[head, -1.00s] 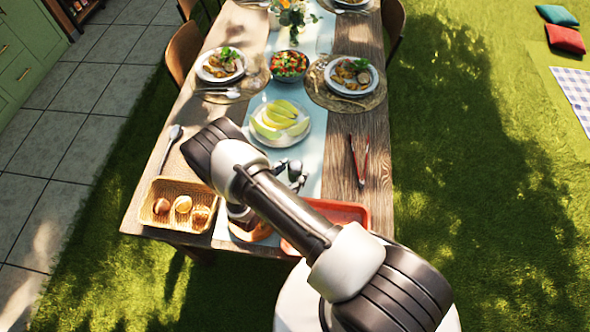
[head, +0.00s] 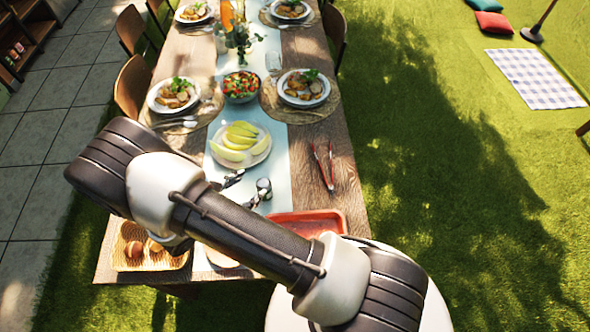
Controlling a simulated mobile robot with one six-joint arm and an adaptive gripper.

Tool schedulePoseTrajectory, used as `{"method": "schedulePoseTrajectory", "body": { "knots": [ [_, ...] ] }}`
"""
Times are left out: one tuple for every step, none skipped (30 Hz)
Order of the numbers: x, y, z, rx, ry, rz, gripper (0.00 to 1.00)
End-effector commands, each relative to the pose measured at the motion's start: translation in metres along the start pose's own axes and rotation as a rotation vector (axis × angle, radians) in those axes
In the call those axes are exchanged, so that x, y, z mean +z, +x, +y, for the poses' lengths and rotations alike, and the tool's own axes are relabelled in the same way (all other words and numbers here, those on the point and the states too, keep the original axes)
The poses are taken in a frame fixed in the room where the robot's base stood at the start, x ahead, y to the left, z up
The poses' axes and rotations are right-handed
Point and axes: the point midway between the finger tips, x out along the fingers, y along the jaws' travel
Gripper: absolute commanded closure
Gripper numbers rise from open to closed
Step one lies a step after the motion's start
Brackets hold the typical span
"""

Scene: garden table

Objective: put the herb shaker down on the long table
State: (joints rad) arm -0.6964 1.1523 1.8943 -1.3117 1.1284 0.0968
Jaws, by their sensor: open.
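The long wooden table (head: 347,188) runs away from me, with a pale blue runner (head: 283,160) down its middle. My gripper (head: 248,187) is over the near part of the runner, just in front of the plate of melon slices. Its fingers are spread apart and no held thing shows between them. My arm covers much of the gripper and the table's near left part. I cannot make out the herb shaker; it may be hidden behind the arm or too small to tell.
A melon plate (head: 262,147), a salad bowl (head: 242,98) and red tongs (head: 323,165) lie beyond. Bare wood shows along the right edge.

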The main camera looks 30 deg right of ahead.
Motion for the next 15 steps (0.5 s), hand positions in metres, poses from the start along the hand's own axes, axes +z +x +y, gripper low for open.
{"method": "schedulePoseTrajectory", "body": {
  "knots": [
    [0.033,-0.006,0.005,-0.059,0.096,0.017,0.38],
    [0.049,-0.009,0.005,-0.094,0.146,0.027,0.38],
    [0.07,-0.013,0.004,-0.139,0.212,0.041,0.38],
    [0.085,-0.016,0.002,-0.173,0.261,0.052,0.38],
    [0.1,-0.019,-0.001,-0.206,0.311,0.064,0.38],
    [0.118,-0.024,-0.005,-0.25,0.378,0.082,0.38],
    [0.132,-0.027,-0.008,-0.281,0.428,0.095,0.38],
    [0.146,-0.031,-0.012,-0.312,0.479,0.109,0.38],
    [0.163,-0.036,-0.018,-0.353,0.546,0.128,0.38],
    [0.175,-0.04,-0.023,-0.384,0.596,0.144,0.38],
    [0.187,-0.044,-0.028,-0.413,0.647,0.161,0.38],
    [0.201,-0.05,-0.036,-0.449,0.714,0.184,0.38],
    [0.212,-0.054,-0.041,-0.477,0.765,0.201,0.38],
    [0.222,-0.059,-0.048,-0.504,0.814,0.219,0.38],
    [0.234,-0.066,-0.056,-0.538,0.882,0.245,0.38]
  ]
}}
